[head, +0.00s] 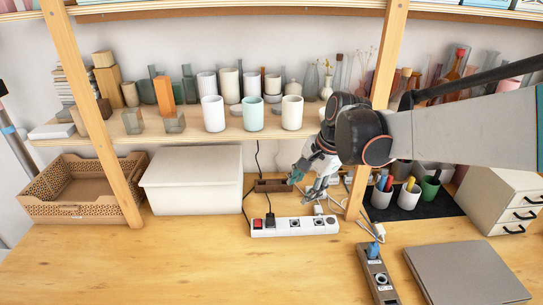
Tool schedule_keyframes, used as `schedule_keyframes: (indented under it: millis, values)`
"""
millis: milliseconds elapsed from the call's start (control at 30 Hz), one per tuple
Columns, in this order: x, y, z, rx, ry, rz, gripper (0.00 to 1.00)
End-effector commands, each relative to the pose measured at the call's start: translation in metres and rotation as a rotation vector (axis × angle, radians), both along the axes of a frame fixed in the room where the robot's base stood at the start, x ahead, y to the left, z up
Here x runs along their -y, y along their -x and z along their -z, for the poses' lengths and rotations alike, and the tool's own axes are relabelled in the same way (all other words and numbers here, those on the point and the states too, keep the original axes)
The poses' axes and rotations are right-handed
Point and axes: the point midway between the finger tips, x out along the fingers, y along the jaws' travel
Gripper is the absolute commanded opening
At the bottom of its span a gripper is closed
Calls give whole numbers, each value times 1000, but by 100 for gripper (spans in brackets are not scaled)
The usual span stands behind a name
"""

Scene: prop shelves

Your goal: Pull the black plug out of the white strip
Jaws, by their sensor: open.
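The white strip (308,227) lies on the wooden table near the middle, with a red switch at its left end and several sockets. The black plug (270,219) stands in the strip near its left end, beside the switch, and its dark cord runs up behind it. A white plug (318,211) stands in the strip further right. My gripper (303,187) is open and empty, above and behind the strip, to the right of the black plug and apart from it.
A white lidded box (193,181) stands left of the strip. A grey strip with a blue plug (376,272) lies at the front right beside a grey laptop (467,272). Pen cups (408,197) and a shelf post (356,192) stand to the right. The front left table is clear.

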Motion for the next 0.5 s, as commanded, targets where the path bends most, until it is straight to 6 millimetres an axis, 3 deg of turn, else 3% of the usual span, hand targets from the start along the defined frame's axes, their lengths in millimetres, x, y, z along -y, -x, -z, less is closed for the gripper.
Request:
schedule_keyframes:
  millis: [100, 300, 500]
  values:
    - [-9, -30, 19, -81, -59, 109, 45]
    - [-23, -69, 59, -229, -143, 293, 45]
    - [-33, -93, 94, -341, -191, 427, 45]
